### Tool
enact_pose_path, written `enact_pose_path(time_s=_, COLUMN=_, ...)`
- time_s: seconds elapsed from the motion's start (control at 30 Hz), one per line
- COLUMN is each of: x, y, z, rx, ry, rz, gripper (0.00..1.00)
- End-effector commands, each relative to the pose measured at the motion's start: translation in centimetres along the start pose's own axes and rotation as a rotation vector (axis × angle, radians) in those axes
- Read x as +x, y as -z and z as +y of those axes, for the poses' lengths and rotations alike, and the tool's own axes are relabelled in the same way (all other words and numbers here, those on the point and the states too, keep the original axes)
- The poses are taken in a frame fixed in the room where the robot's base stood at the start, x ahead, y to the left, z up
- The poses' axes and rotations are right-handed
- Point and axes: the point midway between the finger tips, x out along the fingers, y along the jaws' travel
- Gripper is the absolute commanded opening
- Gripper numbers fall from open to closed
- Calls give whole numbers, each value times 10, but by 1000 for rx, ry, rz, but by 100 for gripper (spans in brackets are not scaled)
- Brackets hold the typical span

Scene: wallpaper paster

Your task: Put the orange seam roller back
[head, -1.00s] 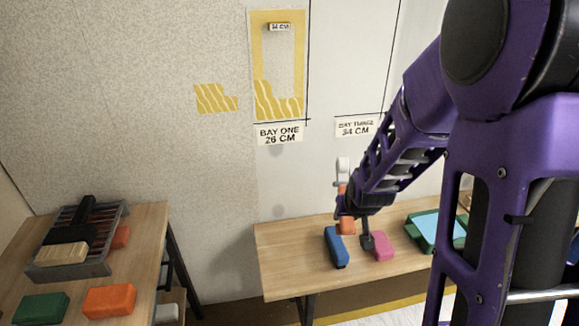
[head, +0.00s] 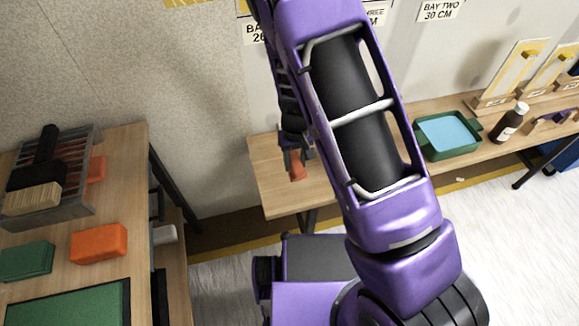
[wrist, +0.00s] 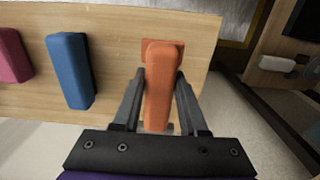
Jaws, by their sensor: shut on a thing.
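The orange seam roller (wrist: 157,95) is between my gripper's (wrist: 160,76) two fingers in the wrist view. Its orange handle points away from my palm, over the left end of the wooden bench. A darker orange square patch (wrist: 176,44) shows around the handle's far end; I cannot tell whether it is a separate part or whether it touches the bench. In the head view my gripper (head: 293,150) hangs over the bench with the orange handle (head: 298,170) below it. The roller head is not clearly visible.
A blue block (wrist: 70,70) and a pink block (wrist: 13,56) lie beside it on the bench (wrist: 115,60). A green tray (head: 425,156) and a brown bottle (head: 508,124) stand farther right. A side table (head: 115,150) at left holds a rack (head: 80,190) and an orange block (head: 98,243).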

Motion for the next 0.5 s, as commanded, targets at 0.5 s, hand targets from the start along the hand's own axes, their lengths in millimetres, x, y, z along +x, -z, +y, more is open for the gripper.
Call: enact_pose_path(time_s=0.5, x=25, y=-1, z=0, rx=-1, ry=0, rz=-4, gripper=0)
